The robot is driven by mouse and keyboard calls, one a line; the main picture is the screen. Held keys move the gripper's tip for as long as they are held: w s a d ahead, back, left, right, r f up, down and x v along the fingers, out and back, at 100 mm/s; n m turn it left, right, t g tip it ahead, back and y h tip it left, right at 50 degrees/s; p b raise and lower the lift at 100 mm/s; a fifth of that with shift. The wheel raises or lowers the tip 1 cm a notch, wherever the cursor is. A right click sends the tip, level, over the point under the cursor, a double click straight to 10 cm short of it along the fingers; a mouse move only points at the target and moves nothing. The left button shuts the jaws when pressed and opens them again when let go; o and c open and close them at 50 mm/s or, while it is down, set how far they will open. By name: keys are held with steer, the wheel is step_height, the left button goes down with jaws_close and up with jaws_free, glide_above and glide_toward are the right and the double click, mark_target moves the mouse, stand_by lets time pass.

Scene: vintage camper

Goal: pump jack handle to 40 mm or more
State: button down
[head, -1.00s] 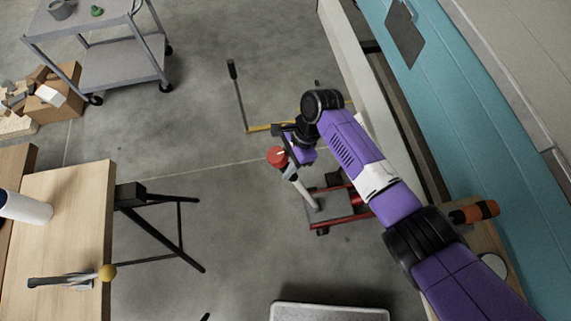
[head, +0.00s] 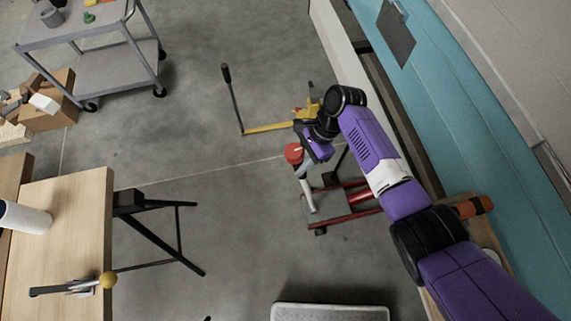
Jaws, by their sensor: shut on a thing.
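The red floor jack (head: 352,198) stands low on the concrete floor beside the teal camper wall. Its pale handle (head: 308,190) rises from the jack's left end to a red grip (head: 294,153) at the top, leaning slightly left. My gripper (head: 298,146) is at the red grip and shut on it, with the purple wrist just to the right. My fingers are small and partly hidden behind the wrist and grip. The jack's far right end is partly covered by my arm. No height reading shows.
A yellow tool with an upright black-gripped lever (head: 232,95) stands on the floor behind the jack. A wooden bench (head: 85,230) with black legs (head: 165,240) is at left, a grey cart (head: 115,70) at upper left. A pale-rimmed tray (head: 330,312) lies in front.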

steer(key=shift+w+d+r, duration=0.1)
steer(key=shift+w+d, duration=0.1)
steer(key=shift+d, duration=0.35)
steer(key=c, duration=1.1)
jaws_free()
steer(key=shift+d, duration=0.15)
steer(key=shift+o, duration=0.2)
steer(key=shift+r, duration=0.1)
steer(key=shift+r, duration=0.3)
steer(key=v, duration=0.7)
steer(key=shift+d, duration=0.15)
